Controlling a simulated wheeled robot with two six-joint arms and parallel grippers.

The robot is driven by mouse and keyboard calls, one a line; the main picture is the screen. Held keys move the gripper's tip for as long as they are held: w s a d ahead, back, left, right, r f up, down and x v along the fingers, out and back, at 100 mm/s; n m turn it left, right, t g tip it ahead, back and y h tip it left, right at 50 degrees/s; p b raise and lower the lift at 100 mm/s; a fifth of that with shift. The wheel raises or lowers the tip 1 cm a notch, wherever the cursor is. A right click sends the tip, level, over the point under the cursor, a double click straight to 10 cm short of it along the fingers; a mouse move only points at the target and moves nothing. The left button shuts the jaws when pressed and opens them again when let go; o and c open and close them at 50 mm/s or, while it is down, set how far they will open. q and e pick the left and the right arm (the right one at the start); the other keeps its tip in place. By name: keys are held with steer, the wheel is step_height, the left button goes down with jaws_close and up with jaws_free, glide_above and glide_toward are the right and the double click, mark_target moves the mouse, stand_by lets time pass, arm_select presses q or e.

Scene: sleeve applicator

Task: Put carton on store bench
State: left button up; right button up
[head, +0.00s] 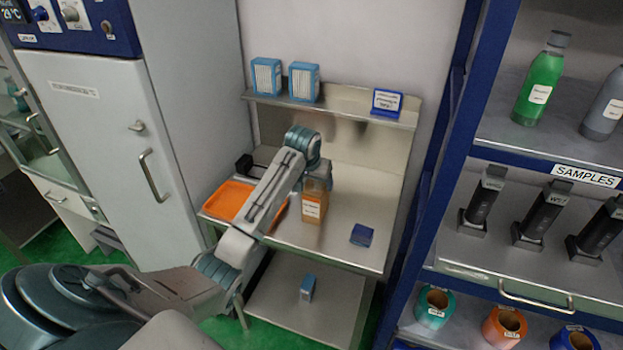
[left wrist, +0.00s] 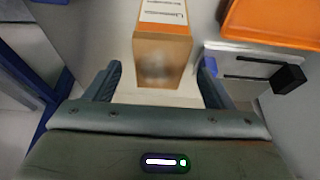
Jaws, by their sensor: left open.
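A tan carton (head: 313,203) with an orange and white label stands upright on a steel bench (head: 345,188) with a raised back shelf. In the head view my left arm reaches over the bench and its wrist end is just above and left of the carton. In the left wrist view my left gripper (left wrist: 160,84) is open, with its two fingers apart and the carton (left wrist: 162,58) ahead between them. The carton does not look gripped. My right gripper is not in view.
An orange tray (head: 229,199) lies left of the carton, partly behind my arm. A dark blue box (head: 362,235) lies to the right. Blue-and-white boxes (head: 304,82) and a blue sign (head: 387,102) stand on the upper shelf. A blue rack (head: 420,190) stands on the right.

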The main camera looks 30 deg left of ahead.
arm_select(q)
steer(key=b+v, duration=0.1)
steer(key=v, duration=0.3)
steer(key=shift+r, duration=0.1)
steer(key=shift+s+r, duration=0.25)
steer(key=shift+r, duration=0.2)
stand_by(0.9)
